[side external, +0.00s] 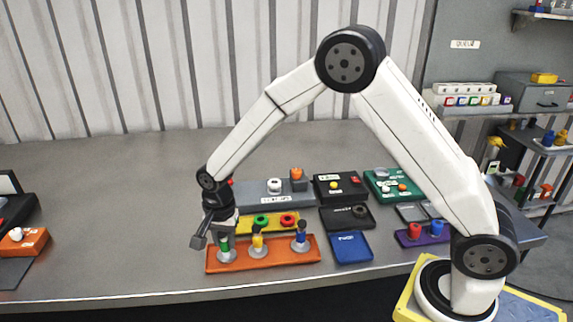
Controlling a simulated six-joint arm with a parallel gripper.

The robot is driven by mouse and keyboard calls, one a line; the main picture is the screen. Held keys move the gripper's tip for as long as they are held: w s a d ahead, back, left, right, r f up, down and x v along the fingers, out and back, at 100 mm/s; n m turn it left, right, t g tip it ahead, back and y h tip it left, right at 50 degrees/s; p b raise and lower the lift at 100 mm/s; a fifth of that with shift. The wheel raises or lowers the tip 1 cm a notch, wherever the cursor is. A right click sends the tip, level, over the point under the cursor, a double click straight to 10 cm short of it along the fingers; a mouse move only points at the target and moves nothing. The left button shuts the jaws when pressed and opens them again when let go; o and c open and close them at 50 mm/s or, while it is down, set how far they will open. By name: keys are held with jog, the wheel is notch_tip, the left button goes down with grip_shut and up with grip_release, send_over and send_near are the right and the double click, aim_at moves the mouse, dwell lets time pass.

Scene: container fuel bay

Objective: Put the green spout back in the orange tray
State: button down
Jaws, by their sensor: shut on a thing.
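The orange tray (283,261) lies near the front of the grey bench. My gripper (220,234) points down over the tray's left end and is shut on the green spout (226,255). The spout looks upright, with its pale round base over or on the tray's left part; I cannot tell whether the base touches the tray. My fingers hide the spout's upper part. A yellow spout (258,243) stands in the tray's middle and a blue spout (300,239) stands at its right.
A yellow tray (240,223) with green and red rings lies just behind. A blue tray (351,247) sits right of the orange tray, and a purple tray (422,240) holds red and blue pieces. The bench to the left is clear up to an orange box (30,243).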

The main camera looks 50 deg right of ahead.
jog(key=shift+f, duration=0.2)
jog(key=shift+c, duration=2.1)
grip_release()
jog(key=shift+r, duration=0.15)
notch_tip(320, 180, up, 12)
jog(key=shift+s, duration=0.1)
jog(key=s+d+f+n+t, duration=0.1)
jog(key=s+d+f+n, duration=0.1)
jog(key=s+d+n, duration=0.2)
jog(key=s+d+f+n+t, duration=0.1)
jog(key=s+d+f+n, duration=0.2)
jog(key=s, duration=1)
jog(key=d+n, duration=0.2)
jog(key=n, duration=0.3)
jog(key=shift+s+d+f, duration=0.15)
jog(key=shift+s+d, duration=0.1)
jog(key=shift+s, duration=0.05)
